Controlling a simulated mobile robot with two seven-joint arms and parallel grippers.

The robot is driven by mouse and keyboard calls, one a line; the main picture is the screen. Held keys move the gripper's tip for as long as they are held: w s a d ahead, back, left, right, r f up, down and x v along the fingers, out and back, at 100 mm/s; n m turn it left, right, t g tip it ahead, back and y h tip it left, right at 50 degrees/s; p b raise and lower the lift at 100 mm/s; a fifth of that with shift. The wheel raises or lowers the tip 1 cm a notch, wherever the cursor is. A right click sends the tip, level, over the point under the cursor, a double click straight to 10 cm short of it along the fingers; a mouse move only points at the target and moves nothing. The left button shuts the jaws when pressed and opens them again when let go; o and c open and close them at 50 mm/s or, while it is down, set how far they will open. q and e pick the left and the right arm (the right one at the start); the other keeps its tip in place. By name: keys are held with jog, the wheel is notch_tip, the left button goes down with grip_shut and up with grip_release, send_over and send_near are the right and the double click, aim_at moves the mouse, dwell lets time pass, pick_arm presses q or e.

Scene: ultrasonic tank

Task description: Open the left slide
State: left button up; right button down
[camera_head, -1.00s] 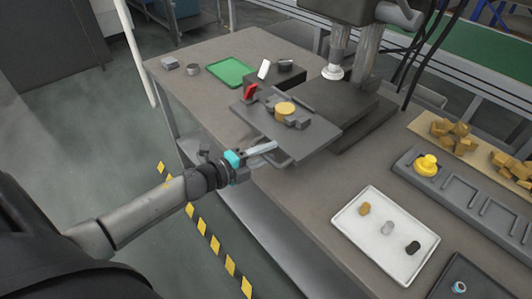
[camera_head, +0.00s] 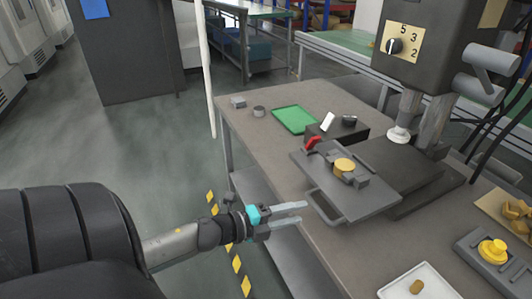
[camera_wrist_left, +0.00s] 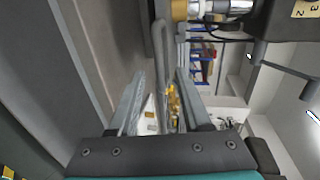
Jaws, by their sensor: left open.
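The left slide (camera_head: 375,204) is a dark flat plate that juts out from the press base towards the left. It carries a clamp with a red lever (camera_head: 312,143) and a round yellow-brown part (camera_head: 344,165). A grey bar handle (camera_head: 326,208) is on its near left edge. My left gripper (camera_head: 303,212) is open, with its fingertips close to this handle. In the left wrist view a grey bar (camera_wrist_left: 160,75) lies between the two spread fingers; I cannot tell whether either finger touches it. My right gripper is not in view.
The press (camera_head: 425,45) stands behind the slide. A green tray (camera_head: 294,120), a small grey block (camera_head: 238,102) and a dark box with a white item lie further back. A white tray (camera_head: 390,291) is at the near right. Open floor lies left of the table.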

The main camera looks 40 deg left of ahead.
pick_arm(q)
jog(key=v, duration=0.7)
jog(key=shift+s+p, duration=0.2)
jog(key=shift+p, duration=0.1)
jog(key=s+a+f+n+g+y+b, duration=0.15)
jog(key=s+f+n+y, duration=0.35)
jog(key=f, duration=0.7)
jog(key=s+a+f+n+g+y, duration=0.1)
jog(key=s+a+f+n+g, duration=0.15)
jog(key=f+n, duration=0.7)
jog(key=s+d+f+n+g, duration=0.2)
jog(key=s+d+f+g, duration=0.2)
jog(key=s+d+f, duration=0.4)
jog(key=s+d+f+n+g+b, duration=0.1)
jog(key=s+d+f+n+g, duration=0.2)
jog(key=s+f, duration=1)
jog(key=d+f+g, duration=0.1)
jog(key=d+g, duration=0.1)
jog(key=d, duration=0.3)
jog(key=shift+d+f+g+h, duration=0.25)
jog(key=shift+f+g+h, duration=0.05)
